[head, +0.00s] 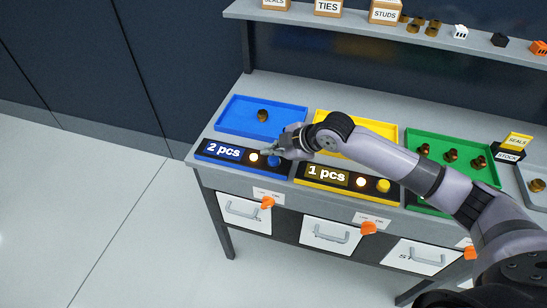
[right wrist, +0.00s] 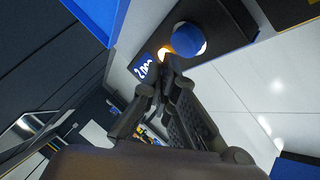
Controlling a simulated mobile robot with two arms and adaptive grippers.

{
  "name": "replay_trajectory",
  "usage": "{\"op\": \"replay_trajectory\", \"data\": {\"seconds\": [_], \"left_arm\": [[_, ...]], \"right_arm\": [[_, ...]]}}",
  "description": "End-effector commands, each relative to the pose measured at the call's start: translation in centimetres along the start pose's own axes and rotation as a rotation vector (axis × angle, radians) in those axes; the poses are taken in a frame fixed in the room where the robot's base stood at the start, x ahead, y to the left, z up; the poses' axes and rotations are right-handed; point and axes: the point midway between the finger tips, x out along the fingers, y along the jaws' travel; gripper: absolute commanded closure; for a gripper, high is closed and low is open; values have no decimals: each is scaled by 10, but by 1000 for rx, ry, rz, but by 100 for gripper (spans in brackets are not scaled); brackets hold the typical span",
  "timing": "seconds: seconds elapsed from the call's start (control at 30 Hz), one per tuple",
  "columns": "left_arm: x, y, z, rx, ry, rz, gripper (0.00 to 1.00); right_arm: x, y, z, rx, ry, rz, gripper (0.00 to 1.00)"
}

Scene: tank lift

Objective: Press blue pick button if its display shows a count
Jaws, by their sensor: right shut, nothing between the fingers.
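The blue pick display (head: 222,150) on the bench's front edge reads "2 pcs". A lit lamp (head: 254,155) and the blue pick button (head: 272,159) sit to its right. The button also shows in the right wrist view (right wrist: 189,40) as a round blue cap. My right gripper (head: 270,151) is shut and empty, with its fingertips by the lamp and button. In the right wrist view the fingertips (right wrist: 165,60) are near the button's lower left; I cannot tell whether they touch it. My left gripper is not in view.
The blue tray (head: 283,109) behind holds a brass part (head: 262,115). The yellow station's display (head: 327,175) reads "1 pcs", with a yellow button (head: 383,186). My right arm crosses over the yellow tray (head: 385,132). A green tray (head: 429,138) and a shelf with boxes stand beyond.

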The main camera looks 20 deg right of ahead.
Motion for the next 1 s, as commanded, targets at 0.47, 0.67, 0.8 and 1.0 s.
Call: {"op": "replay_trajectory", "data": {"seconds": [0.47, 0.67, 0.8, 1.0], "left_arm": [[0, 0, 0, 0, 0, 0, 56], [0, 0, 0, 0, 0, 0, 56], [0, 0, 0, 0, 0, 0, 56], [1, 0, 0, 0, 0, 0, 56]], "right_arm": [[6, -5, 4, 0, 0, -1, 100], [6, -4, 4, 0, 0, 0, 100], [6, -5, 4, 0, 0, 0, 100], [8, -6, 6, 0, 0, 0, 100]]}}
